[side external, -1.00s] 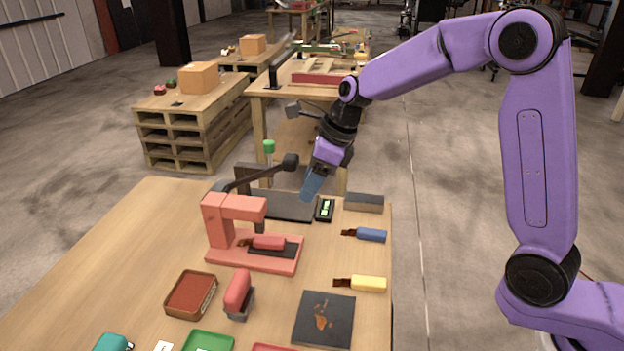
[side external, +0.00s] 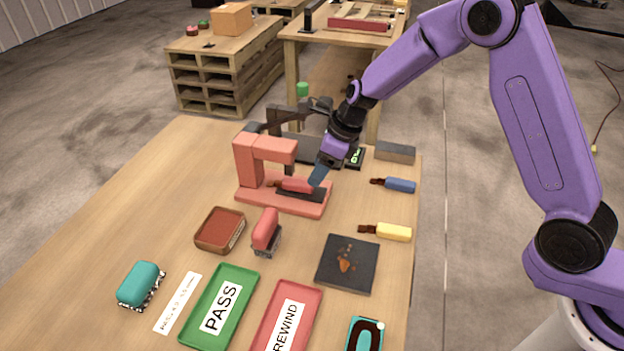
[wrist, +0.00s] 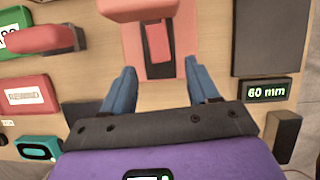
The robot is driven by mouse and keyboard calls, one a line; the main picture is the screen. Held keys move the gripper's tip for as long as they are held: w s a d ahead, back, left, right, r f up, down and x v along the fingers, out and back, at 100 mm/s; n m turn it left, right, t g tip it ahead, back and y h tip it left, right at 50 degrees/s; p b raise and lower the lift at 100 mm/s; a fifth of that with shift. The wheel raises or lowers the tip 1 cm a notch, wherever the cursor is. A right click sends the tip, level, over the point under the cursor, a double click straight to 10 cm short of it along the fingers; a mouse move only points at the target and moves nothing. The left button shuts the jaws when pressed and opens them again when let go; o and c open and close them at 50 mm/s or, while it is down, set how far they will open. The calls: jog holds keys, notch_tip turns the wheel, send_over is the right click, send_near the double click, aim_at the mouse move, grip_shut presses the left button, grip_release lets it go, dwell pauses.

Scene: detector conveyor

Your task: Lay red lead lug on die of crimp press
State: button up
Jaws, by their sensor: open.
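The salmon-pink crimp press (side external: 253,163) stands on the table, and its base shows between my fingers in the wrist view (wrist: 182,56). The red lead (side external: 296,185) lies on the dark die strip (side external: 316,195) of the press base, its brown lug end toward the press column. In the wrist view the red lead (wrist: 158,42) lies along the dark strip under the press head, which hides its far end. My gripper (side external: 317,182) is low over the front of the press base. Its blue fingers (wrist: 163,82) are spread apart with nothing between the tips; contact with the base cannot be told.
Blue (side external: 400,185) and yellow (side external: 393,232) leads lie to the right. A dark square plate (side external: 362,282), a red stamp (side external: 265,230), a brown-rimmed pad (side external: 207,240), a green PASS tray (side external: 190,342) and a red REWIND tray (side external: 262,342) lie in front. A 60 mm display (wrist: 267,90) stands near.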

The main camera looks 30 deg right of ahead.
jog(key=shift+x, duration=2.5)
grip_shut()
grip_release()
jog(key=v, duration=1.7)
jog(key=shift+r, duration=0.2)
